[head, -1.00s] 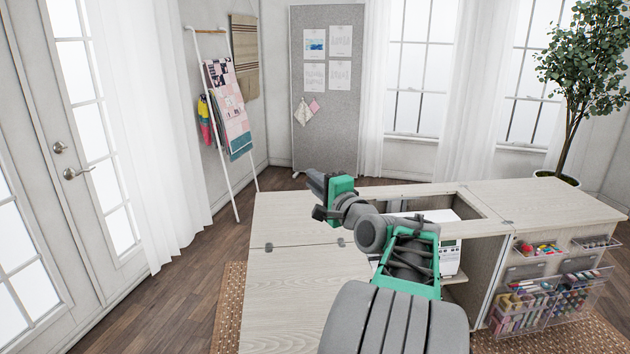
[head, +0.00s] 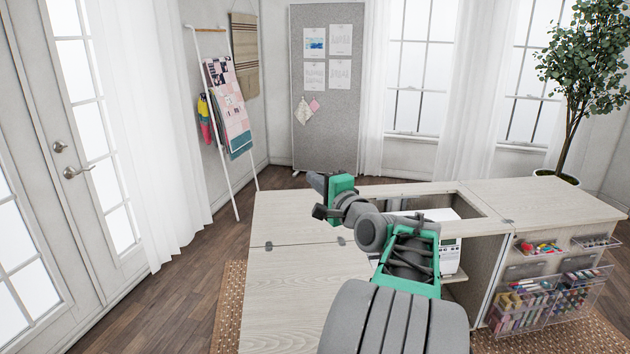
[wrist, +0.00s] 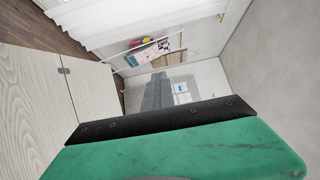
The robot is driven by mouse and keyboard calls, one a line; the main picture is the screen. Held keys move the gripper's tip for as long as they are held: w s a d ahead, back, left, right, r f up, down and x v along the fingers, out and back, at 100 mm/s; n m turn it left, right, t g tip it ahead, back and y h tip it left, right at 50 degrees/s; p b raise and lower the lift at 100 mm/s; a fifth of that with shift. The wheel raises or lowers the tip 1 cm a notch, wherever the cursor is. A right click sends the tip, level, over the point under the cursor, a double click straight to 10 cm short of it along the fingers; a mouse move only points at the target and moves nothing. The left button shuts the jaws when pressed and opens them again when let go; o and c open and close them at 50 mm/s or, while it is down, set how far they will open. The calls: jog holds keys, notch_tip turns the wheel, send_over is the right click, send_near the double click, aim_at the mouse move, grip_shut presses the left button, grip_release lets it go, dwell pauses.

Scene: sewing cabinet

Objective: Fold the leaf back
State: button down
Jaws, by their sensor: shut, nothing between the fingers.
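The pale wood-grain sewing cabinet (head: 545,203) stands in front of me. To the left of its top opening, two pale panels lie flat and level, a front one (head: 285,295) and a back one (head: 285,217). Small dark hinges (head: 268,246) sit on the seam between them. Part of this surface, with a hinge, also fills the left of the wrist view (wrist: 40,100). My gripper (head: 316,183), with a green body, is shut and empty above the back panel near the opening. My arm hides part of the panels and opening.
A white sewing machine (head: 450,258) sits in the cabinet, partly behind my arm. Clear bins of supplies (head: 525,305) hang on the cabinet's front right. A ladder rack (head: 210,125) and grey pin board (head: 327,120) stand behind. Floor (head: 180,275) at the left is open.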

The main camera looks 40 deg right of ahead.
jog(key=c, duration=2.1)
grip_release()
jog(key=shift+o, duration=1.3)
jog(key=b+v, duration=0.1)
jog(key=v, duration=0.6)
jog(key=shift+s+b, duration=0.3)
jog(key=shift+s, duration=0.1)
jog(key=shift+a, duration=0.15)
jog(key=shift+c, duration=0.3)
